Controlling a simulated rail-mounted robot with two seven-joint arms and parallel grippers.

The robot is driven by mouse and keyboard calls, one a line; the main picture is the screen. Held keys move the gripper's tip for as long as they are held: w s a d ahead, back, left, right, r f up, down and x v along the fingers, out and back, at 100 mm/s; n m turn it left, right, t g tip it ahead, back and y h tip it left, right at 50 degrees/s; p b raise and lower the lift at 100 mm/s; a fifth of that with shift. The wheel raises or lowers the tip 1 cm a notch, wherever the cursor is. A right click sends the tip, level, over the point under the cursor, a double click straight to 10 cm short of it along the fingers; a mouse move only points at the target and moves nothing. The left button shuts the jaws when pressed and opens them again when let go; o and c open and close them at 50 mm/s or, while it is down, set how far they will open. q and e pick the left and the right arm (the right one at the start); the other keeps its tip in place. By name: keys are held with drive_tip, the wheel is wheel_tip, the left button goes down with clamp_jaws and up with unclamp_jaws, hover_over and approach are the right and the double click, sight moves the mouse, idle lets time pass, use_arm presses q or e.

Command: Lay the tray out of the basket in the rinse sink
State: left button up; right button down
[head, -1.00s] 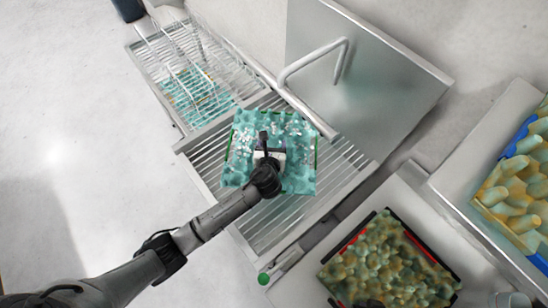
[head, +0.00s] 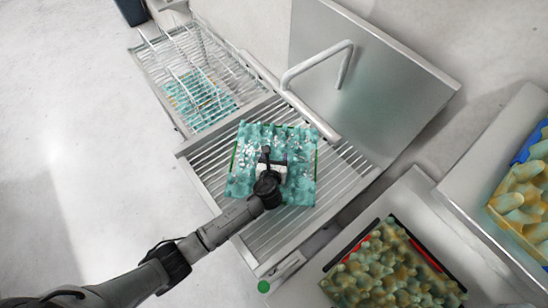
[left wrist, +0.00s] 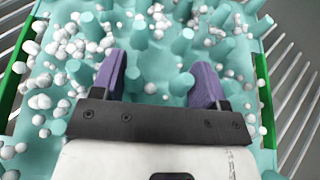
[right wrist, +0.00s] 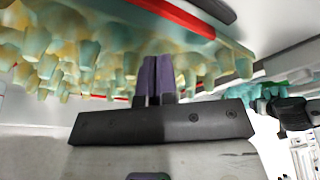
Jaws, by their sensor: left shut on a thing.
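A teal egg tray (head: 240,178) with green side edges and white beads on it lies flat over the slatted metal rinse sink (head: 345,172). My left gripper (head: 268,163) is over its middle. In the left wrist view, its purple fingers (left wrist: 160,85) stand apart among the tray's pegs (left wrist: 181,42) and grip it. I cannot tell whether the tray touches the slats. The wire basket (head: 222,50) stands behind left, with teal material (head: 203,103) low inside. My right gripper (right wrist: 156,75) shows only in the right wrist view, with its fingers together, below or beside a yellow-teal tray.
A crate with a red and black rim (head: 425,249) holds yellow-green bumpy trays at the front right. A blue crate (head: 538,140) stands at the far right.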

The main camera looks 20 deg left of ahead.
use_arm(q)
drive_tip(key=o, duration=1.1)
use_arm(e)
drive_tip(key=shift+a, duration=0.1)
use_arm(q)
drive_tip(key=shift+o, duration=0.2)
drive_tip(key=shift+s+r, duration=0.2)
drive_tip(key=shift+s, duration=0.05)
use_arm(e)
drive_tip(key=shift+r, duration=0.15)
use_arm(q)
drive_tip(key=p+v, duration=0.2)
drive_tip(key=v, duration=0.9)
drive_tip(key=shift+s+d+r, duration=0.1)
drive_tip(key=shift+s+r, duration=0.05)
drive_tip(key=shift+r, duration=0.05)
use_arm(e)
drive_tip(key=shift+r, duration=0.75)
